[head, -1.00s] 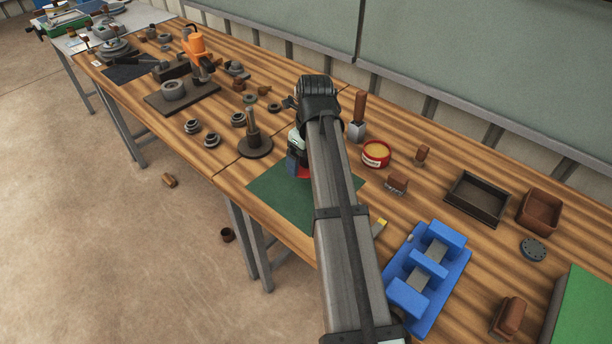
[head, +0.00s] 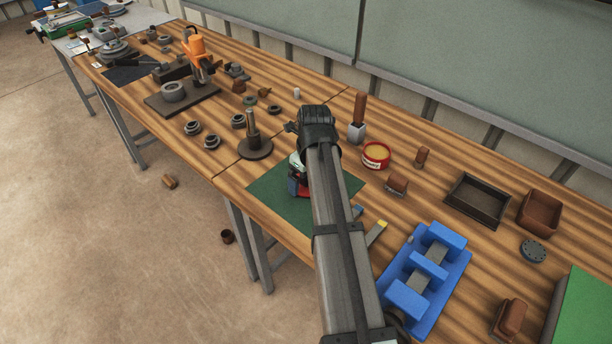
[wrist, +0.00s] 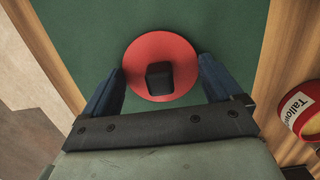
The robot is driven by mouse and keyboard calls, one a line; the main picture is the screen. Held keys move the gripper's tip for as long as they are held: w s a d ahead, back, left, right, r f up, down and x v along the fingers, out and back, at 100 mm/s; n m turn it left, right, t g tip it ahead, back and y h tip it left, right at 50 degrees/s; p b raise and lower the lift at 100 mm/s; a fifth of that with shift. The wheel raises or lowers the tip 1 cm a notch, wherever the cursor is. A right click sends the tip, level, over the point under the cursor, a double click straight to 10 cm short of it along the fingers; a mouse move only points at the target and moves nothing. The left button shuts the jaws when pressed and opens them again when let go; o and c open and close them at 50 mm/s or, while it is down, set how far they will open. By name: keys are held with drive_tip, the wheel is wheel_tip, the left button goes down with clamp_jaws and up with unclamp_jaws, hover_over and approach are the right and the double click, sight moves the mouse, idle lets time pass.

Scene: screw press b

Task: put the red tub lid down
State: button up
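The red tub lid (wrist: 140,58) is a round disc with a dark block-shaped knob (wrist: 158,75) at its middle. It looks flat on the green mat (wrist: 95,25) in the wrist view. My gripper (wrist: 161,66) is open above it, one blue finger at each side, with clear gaps between the fingers and the knob. In the head view my gripper (head: 297,187) is low over the green mat (head: 270,190), and only a bit of red shows there; my arm hides the rest. The open tub (head: 376,155), red with a pale label, stands right of the mat.
A wooden-handled tool (head: 358,118) stands upright behind the tub. A dark post on a round base (head: 254,143) is left of my gripper. A brush (head: 396,185), a yellow-ended strip (head: 376,234) and a blue fixture (head: 428,275) lie to the right. The mat's left part is clear.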

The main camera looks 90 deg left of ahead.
drive_tip(key=shift+o, duration=0.7)
wheel_tip(320, 180, up, 12)
drive_tip(key=w+d, duration=0.1)
drive_tip(key=shift+r, duration=0.1)
